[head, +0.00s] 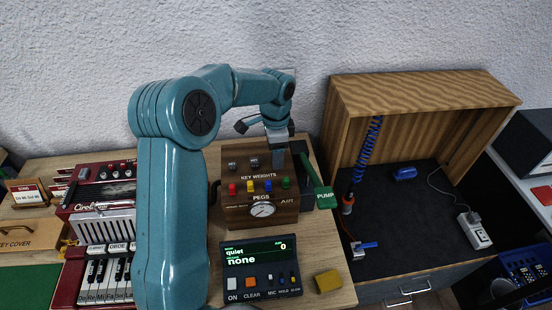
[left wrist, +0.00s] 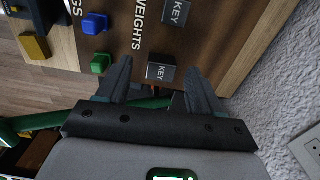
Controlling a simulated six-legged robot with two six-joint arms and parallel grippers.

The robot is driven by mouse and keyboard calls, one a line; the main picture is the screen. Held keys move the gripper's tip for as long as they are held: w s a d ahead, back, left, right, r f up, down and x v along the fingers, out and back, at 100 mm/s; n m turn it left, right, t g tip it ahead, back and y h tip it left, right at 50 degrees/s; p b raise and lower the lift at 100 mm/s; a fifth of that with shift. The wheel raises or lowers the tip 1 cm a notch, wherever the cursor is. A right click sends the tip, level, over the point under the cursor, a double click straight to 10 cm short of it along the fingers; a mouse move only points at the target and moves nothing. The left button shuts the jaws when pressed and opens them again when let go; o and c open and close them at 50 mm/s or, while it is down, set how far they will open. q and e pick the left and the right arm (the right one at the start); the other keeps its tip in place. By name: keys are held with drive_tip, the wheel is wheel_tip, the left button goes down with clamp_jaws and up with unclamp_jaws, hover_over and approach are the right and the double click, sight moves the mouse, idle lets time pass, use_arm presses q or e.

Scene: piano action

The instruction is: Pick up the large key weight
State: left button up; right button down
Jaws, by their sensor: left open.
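Key weights, small grey metal blocks, sit on the wooden box top by the KEY WEIGHTS lettering. In the head view a left one (head: 232,165) and a middle one (head: 254,162) show. In the left wrist view one weight marked KEY (left wrist: 161,73) lies between the fingertips, and another (left wrist: 176,12) lies farther off at the top edge. My left gripper (head: 278,157) is open above the box's right end; its fingers (left wrist: 160,68) flank the nearer weight, which it hides in the head view. I cannot tell whether they touch it, or surely which weight is large.
A green pump handle (head: 323,196) stands close right of my gripper. A display panel (head: 260,268) and a yellow block (head: 328,281) lie in front.

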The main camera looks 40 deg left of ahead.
use_arm(q)
drive_tip(key=shift+w+f, duration=0.2)
drive_tip(key=shift+f, duration=0.25)
drive_tip(key=shift+s+r, duration=0.1)
drive_tip(key=shift+s, duration=0.05)
drive_tip(key=c, duration=0.7)
clamp_jaws()
